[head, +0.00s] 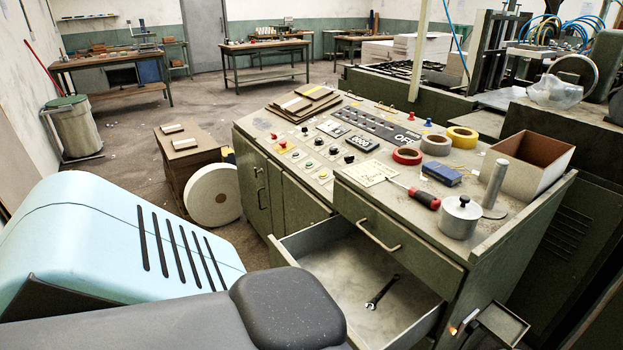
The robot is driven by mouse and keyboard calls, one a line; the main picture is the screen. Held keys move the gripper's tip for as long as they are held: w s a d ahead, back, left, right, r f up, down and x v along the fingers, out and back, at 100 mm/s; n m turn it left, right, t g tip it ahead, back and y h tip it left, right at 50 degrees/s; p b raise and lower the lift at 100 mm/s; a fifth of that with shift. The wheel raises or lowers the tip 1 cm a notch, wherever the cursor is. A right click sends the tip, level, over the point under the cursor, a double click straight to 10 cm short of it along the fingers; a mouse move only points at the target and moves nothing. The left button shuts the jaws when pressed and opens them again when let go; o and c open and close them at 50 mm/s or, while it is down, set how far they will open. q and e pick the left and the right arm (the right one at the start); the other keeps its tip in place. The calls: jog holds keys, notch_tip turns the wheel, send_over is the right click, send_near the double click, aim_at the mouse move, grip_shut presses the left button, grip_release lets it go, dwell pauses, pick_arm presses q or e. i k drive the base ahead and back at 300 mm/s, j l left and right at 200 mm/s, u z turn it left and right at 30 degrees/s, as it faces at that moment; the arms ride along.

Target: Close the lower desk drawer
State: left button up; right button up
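The lower desk drawer (318,243) of the green control desk (478,262) stands pulled out, below a shut upper drawer (395,226) with a bar handle. A dark open-ended wrench (381,291) lies on its pale bottom. The near end and front of the open drawer are hidden behind a dark grey rounded part of mine and the lower picture edge.
Tape rolls, a red-handled screwdriver (416,194), a metal pot (460,216) and an open cardboard box (528,163) stand on the desk. A small dark tray-like part (500,323) with an orange glow beside it is at lower right. A white roll (213,196) stands on the floor.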

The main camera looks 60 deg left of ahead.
aim_at(353, 270)
jog(key=j+z, duration=0.1)
jog(key=j, duration=0.35)
jog(key=k+j+z, duration=0.1)
jog(key=j, duration=0.35)
jog(key=k+j+z, duration=0.15)
jog(key=j, duration=0.3)
jog(key=j+z, duration=0.1)
jog(key=j, duration=0.35)
jog(key=k+j+z, duration=0.1)
jog(key=j, duration=0.3)
jog(key=k+j+z, duration=0.1)
jog(key=j, duration=0.35)
jog(key=k+j+z, duration=0.15)
jog(key=j, duration=0.25)
jog(key=k+j+z, duration=0.1)
jog(key=k+j, duration=0.15)
jog(key=j, duration=0.1)
